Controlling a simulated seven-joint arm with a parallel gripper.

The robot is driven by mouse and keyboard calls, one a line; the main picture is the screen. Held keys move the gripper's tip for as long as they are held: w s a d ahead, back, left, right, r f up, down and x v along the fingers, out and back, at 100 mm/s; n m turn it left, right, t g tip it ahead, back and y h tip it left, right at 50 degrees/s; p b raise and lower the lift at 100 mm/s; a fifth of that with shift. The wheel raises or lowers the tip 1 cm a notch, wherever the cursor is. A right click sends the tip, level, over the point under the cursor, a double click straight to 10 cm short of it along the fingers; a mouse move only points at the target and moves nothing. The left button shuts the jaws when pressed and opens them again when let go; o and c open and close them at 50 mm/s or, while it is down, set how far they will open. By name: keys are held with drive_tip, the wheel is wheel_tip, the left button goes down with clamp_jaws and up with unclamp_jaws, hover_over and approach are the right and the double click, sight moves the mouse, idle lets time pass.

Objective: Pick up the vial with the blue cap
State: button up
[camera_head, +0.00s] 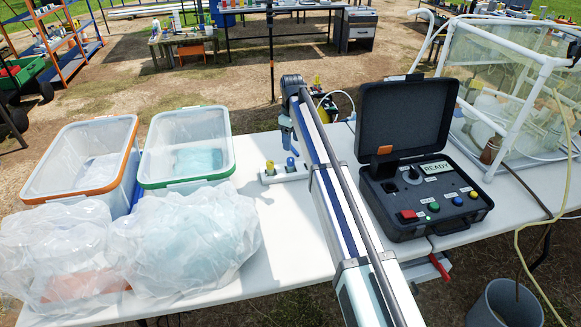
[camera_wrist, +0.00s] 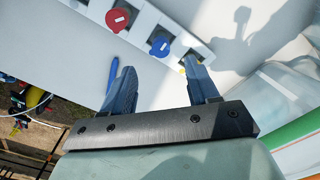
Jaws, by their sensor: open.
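The vial with the blue cap (camera_head: 291,162) stands in a white rack (camera_head: 283,176) on the table, beside a vial with a yellow cap (camera_head: 269,168). In the wrist view the blue cap (camera_wrist: 160,47) lies between and just beyond my fingertips, with a red cap (camera_wrist: 117,19) further along the rack. A bit of yellow (camera_wrist: 183,71) shows by the right finger, mostly hidden. My gripper (camera_wrist: 154,60) is open and empty, pointing down at the rack. In the head view my gripper (camera_head: 286,135) shows above and behind the rack, and my arm hides the rack's right part.
An open black case with a READY display (camera_head: 435,168) stands right of my arm. Two clear bins, one orange-rimmed (camera_head: 88,157) and one green-rimmed (camera_head: 188,145), stand left, with plastic bags (camera_head: 190,237) in front. A white-framed enclosure (camera_head: 512,90) is at the right.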

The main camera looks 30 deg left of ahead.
sight(290, 159)
wheel_tip(290, 159, down, 5)
drive_tip(key=shift+a+f, duration=0.15)
drive_tip(key=shift+f, duration=1.2)
drive_tip(key=shift+a+f, duration=0.1)
drive_tip(key=shift+f, duration=1.25)
clamp_jaws()
wheel_tip(290, 159, up, 18)
